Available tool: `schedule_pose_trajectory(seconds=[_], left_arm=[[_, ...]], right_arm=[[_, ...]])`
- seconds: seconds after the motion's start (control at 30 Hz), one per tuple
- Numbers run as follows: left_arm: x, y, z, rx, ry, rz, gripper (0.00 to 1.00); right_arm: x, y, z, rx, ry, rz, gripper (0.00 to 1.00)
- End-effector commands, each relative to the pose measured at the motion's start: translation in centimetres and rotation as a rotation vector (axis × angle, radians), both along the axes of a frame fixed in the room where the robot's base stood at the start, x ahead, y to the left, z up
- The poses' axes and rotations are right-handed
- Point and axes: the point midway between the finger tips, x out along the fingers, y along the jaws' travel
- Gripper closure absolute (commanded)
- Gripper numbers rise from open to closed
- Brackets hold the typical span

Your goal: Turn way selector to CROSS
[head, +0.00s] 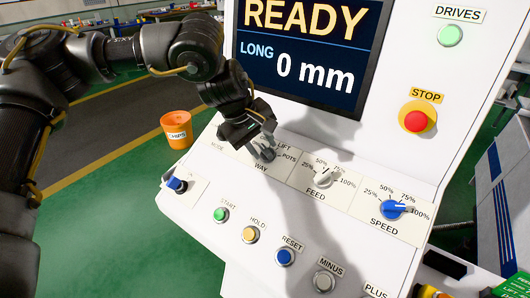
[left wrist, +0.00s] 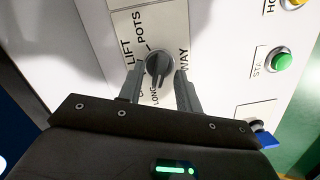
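The way selector (left wrist: 158,68) is a dark grey rotary knob on the white panel, with LIFT, POTS, LONG and WAY lettering around it in the left wrist view. One more label there is partly hidden by a finger. My left gripper (left wrist: 160,74) is open, with one finger on each side of the knob; I cannot tell whether they touch it. In the head view my left gripper (head: 262,146) reaches down to the panel and partly hides the selector and its labels. The screen (head: 308,50) reads READY, LONG, 0 mm. My right gripper is not in view.
Right of the selector are the FEED knob (head: 324,177) and blue SPEED knob (head: 392,210). Below are the START button (head: 220,214), HOLD button (head: 250,234) and RESET button (head: 285,257). The red STOP button (head: 415,121) is at upper right. An orange bin (head: 177,130) stands on the floor.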

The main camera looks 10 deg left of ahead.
Motion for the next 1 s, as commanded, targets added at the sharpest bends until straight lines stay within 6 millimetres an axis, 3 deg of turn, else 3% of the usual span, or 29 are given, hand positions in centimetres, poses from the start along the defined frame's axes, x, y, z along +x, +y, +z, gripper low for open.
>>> schedule_pose_trajectory(seconds=[0.03,0.27,0.47,0.8,1.0], left_arm=[[-0.01,0.0,0.01,0.0,0.0,0.0,0.71],[-0.01,0.01,0.0,0.0,0.0,0.0,1.0],[0.01,-0.01,0.04,0.009,-0.004,-0.018,1.0],[0.05,-0.13,0.1,0.169,-0.065,-0.341,1.0],[0.06,-0.12,0.03,0.176,-0.069,-0.355,1.0]], right_arm=[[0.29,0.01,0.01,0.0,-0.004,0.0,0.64],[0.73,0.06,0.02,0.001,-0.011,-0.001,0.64],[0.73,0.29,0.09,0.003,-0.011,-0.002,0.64],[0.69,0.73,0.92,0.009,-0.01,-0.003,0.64],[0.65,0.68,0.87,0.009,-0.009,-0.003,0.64]])
